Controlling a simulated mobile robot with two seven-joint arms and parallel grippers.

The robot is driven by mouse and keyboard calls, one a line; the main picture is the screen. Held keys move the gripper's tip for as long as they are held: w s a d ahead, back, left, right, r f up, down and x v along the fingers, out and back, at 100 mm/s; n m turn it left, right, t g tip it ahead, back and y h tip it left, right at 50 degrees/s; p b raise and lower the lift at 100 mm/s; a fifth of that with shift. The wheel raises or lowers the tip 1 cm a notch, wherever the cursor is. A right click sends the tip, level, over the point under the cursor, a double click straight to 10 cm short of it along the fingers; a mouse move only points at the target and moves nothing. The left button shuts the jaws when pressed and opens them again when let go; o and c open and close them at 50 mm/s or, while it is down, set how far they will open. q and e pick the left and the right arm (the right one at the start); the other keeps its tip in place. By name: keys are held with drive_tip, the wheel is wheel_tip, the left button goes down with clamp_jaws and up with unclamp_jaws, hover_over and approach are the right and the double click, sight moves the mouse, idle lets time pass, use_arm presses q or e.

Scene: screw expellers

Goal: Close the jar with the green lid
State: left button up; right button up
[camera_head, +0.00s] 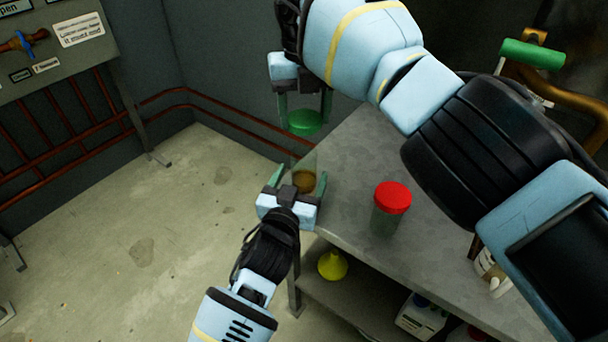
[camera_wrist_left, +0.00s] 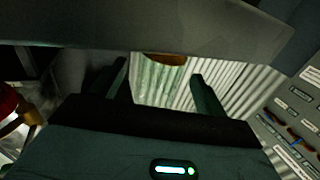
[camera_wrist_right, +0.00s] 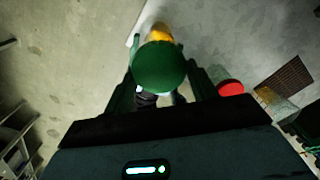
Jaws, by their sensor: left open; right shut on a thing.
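The green lid (camera_head: 304,122) is gripped by my right gripper (camera_head: 304,108), which points down from above. In the right wrist view the lid (camera_wrist_right: 160,68) shows as a round green disc near the fingertips. The clear jar (camera_head: 306,162), with brown contents, is at the table's left corner, below the lid and apart from it. My left gripper (camera_head: 298,188) is open, with a finger on each side of the jar. In the left wrist view the jar (camera_wrist_left: 158,85) shows between the fingers; contact is unclear.
A second jar with a red lid (camera_head: 392,197) stands on the grey table (camera_head: 350,225), right of my left gripper. A yellow funnel (camera_head: 332,265) is on the lower shelf. My right arm covers much of the table's far side.

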use_arm(q)
drive_tip(key=shift+x, duration=1.3)
drive_tip(key=shift+c, duration=0.3)
drive_tip(key=c, duration=1.4)
use_arm(e)
hover_over(304, 146)
drive_tip(key=s, duration=0.3)
drive_tip(key=shift+w+f, duration=0.1)
drive_tip(key=shift+f, duration=2.45)
drive_tip(key=shift+f, duration=0.9)
drive_tip(key=shift+f, duration=0.55)
